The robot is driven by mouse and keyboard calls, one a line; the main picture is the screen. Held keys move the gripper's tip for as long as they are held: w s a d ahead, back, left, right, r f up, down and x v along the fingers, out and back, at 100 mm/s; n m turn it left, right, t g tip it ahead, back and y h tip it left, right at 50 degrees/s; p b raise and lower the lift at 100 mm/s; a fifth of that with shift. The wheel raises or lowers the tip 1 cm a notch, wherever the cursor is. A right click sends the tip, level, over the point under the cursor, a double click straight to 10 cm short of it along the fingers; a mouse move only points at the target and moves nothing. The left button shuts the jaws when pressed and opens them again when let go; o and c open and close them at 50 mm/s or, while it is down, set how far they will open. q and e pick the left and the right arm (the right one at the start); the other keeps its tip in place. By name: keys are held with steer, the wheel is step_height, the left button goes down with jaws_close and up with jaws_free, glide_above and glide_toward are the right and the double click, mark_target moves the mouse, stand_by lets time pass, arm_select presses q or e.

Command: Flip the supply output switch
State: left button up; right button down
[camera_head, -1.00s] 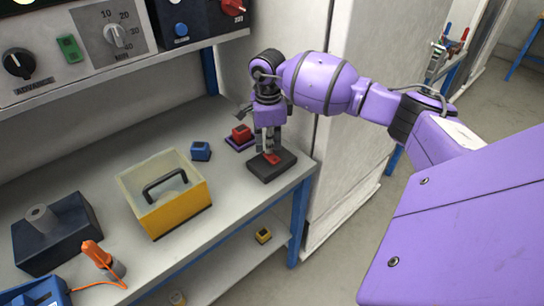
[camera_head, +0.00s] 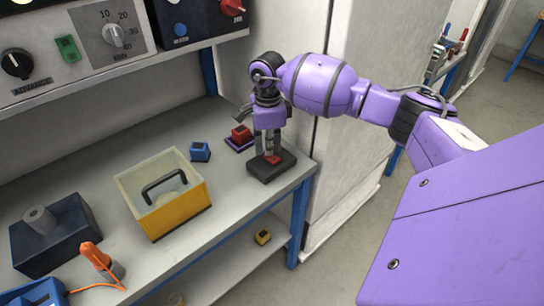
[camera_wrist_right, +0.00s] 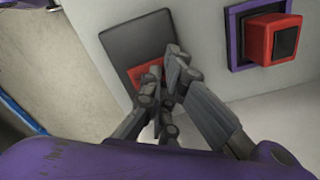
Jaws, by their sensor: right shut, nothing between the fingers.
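The switch is a red rocker (camera_head: 272,159) on a dark rectangular base (camera_head: 262,172) at the bench's right front corner. It also shows in the right wrist view as a red rocker (camera_wrist_right: 147,72) on a dark plate (camera_wrist_right: 125,45), partly hidden by my fingers. My right gripper (camera_head: 268,150) points down at the rocker with its fingers shut and empty. In the right wrist view the fingertips (camera_wrist_right: 166,80) overlap the rocker's edge; I cannot tell whether they press it. My left gripper is not in view.
A red block on a purple base (camera_head: 241,136) stands behind the switch. A blue block (camera_head: 200,151) and a yellow bin with a dark handle (camera_head: 178,217) stand to the left. A panel with knobs (camera_head: 85,50) hangs above. The bench (camera_head: 230,215) is clear between bin and switch.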

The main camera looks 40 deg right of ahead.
steer(key=shift+r+p, duration=1.25)
steer(key=shift+r, duration=2.05)
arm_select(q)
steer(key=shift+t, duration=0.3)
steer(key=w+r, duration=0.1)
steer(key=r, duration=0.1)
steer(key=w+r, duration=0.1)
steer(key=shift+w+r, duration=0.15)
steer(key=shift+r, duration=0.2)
